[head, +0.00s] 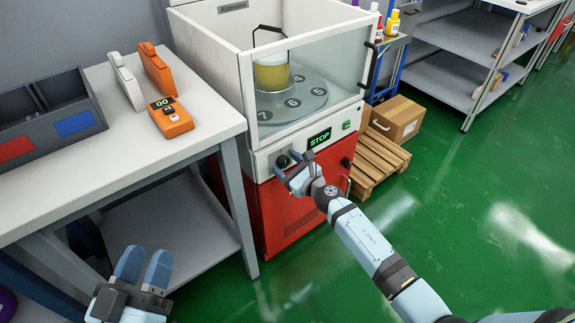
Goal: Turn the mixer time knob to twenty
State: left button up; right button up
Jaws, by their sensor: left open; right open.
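The mixer (248,150) is a white cabinet with a clear window on a red base, in the middle of the head view. A dark round knob (283,160) sits on its front panel, left of a display (319,139) reading STOP. The knob's pointer and scale are too small to read. My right gripper (287,170) is open right at the knob, its fingers partly covering it; I cannot tell whether they touch it. My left gripper (143,266) is open and empty at the lower left, in front of the table.
A green button (346,125) is right of the display. Inside the mixer, a bucket (271,74) stands on a numbered turntable. A white table (110,165) with an orange handheld device (170,117) is at left. A pallet (375,160) and cardboard box (398,118) stand right.

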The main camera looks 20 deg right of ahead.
jog(key=shift+c, duration=0.5)
jog(key=c, duration=0.8)
